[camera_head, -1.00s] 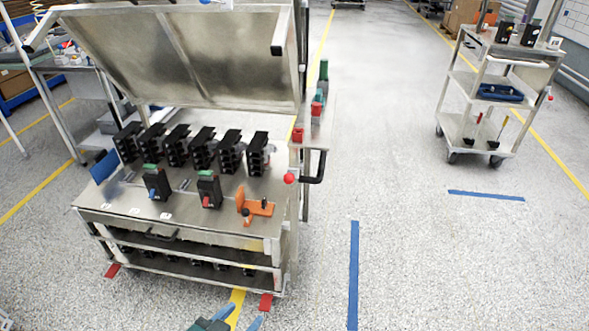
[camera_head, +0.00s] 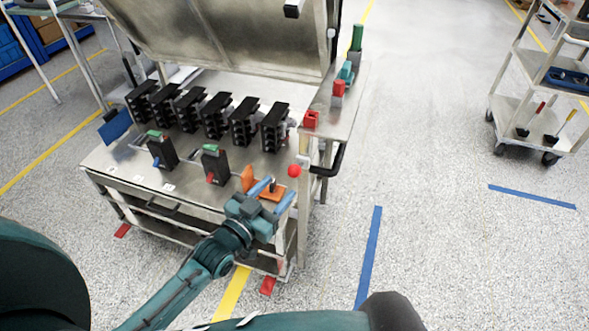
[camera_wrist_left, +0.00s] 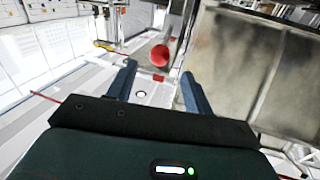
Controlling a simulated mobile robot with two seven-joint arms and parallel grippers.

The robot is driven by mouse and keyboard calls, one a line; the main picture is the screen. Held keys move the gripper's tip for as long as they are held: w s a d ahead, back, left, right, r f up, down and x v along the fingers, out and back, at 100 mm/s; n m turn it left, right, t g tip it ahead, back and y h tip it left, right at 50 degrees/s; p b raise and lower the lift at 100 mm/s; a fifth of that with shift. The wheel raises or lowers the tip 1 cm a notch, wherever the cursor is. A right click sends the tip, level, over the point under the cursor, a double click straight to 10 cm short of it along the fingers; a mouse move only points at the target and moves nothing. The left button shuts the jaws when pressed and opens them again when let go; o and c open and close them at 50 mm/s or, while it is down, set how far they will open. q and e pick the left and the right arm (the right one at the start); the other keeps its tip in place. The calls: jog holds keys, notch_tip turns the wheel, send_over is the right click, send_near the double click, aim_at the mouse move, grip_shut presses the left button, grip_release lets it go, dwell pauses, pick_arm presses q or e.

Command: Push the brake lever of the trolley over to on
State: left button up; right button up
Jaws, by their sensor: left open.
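The red ball knob (camera_head: 294,171) sits at the right front corner of the metal workbench (camera_head: 118,172), beside its black handle (camera_head: 332,163). I take it for the brake lever's end; its shaft is hard to make out. My left gripper (camera_head: 275,194) is open and empty in front of that corner, just below and left of the knob, with a visible gap. In the left wrist view the red knob (camera_wrist_left: 160,56) appears beyond and between the two spread fingertips (camera_wrist_left: 158,80). My right gripper does not show.
A raised metal cover (camera_head: 225,40) hangs over the back. A shelved cart (camera_head: 508,110) stands at the right. The floor between is clear.

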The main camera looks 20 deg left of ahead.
aim_at(294, 172)
pick_arm(q)
jog(key=x, duration=0.7)
jog(key=shift+w+d, duration=0.2)
jog(key=shift+w, duration=0.15)
jog(key=shift+c, duration=0.2)
grip_shut()
